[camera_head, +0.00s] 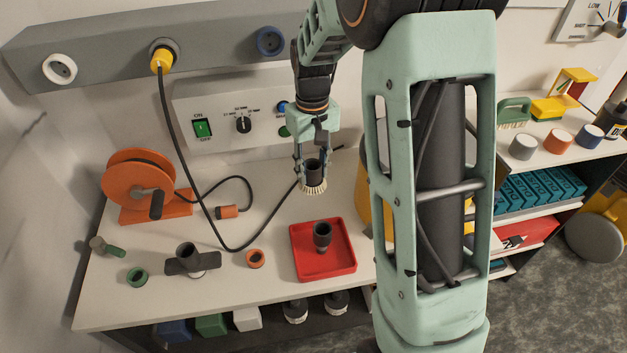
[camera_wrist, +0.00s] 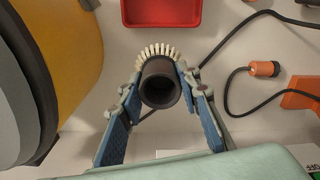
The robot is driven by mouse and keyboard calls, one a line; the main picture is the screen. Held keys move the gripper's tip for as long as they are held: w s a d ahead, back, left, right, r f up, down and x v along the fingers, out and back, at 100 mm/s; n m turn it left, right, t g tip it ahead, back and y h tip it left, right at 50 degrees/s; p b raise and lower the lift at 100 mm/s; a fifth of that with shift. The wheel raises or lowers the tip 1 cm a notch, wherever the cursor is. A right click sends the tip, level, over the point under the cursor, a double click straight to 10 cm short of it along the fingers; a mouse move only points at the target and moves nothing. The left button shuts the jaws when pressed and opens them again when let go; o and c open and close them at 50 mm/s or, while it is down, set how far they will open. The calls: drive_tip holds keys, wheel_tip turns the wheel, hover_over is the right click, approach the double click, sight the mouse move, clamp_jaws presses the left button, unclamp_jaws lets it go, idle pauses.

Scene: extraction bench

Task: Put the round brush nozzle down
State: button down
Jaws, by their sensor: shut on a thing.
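The round brush nozzle (camera_head: 314,175) is a dark tube with a ring of pale bristles at its lower end. My gripper (camera_head: 312,165) is shut on its tube and holds it upright, bristles down, over the back part of the white bench (camera_head: 225,270). In the wrist view the nozzle (camera_wrist: 160,82) sits between the two blue finger pads of my gripper (camera_wrist: 163,95), with its open end facing the camera. I cannot tell whether the bristles touch the bench top.
A red tray (camera_head: 341,266) holding a dark nozzle (camera_head: 321,235) stands in front of my gripper. An orange cable reel (camera_head: 140,180) is at the left. A black cable (camera_head: 185,165) runs across the bench. A yellow drum (camera_wrist: 60,50) stands close beside my gripper.

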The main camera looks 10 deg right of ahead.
drive_tip(key=shift+w+d+f+b, duration=0.1)
drive_tip(key=shift+w+d+f, duration=0.2)
drive_tip(key=shift+w+f, duration=0.85)
drive_tip(key=shift+w+d+f+b, duration=0.2)
drive_tip(key=shift+w+f, duration=0.3)
drive_tip(key=shift+f, duration=1.4)
drive_tip(key=shift+w+d+f+b, duration=0.1)
drive_tip(key=shift+w+d+f, duration=0.25)
drive_tip(key=shift+w+f, duration=0.8)
drive_tip(key=shift+s+f, duration=0.35)
drive_tip(key=shift+f, duration=0.1)
drive_tip(key=shift+f, duration=0.15)
drive_tip(key=c, duration=1.4)
unclamp_jaws()
drive_tip(key=shift+c, duration=0.2)
wheel_tip(320, 180, up, 13)
drive_tip(key=p, duration=0.1)
drive_tip(key=shift+f, duration=0.2)
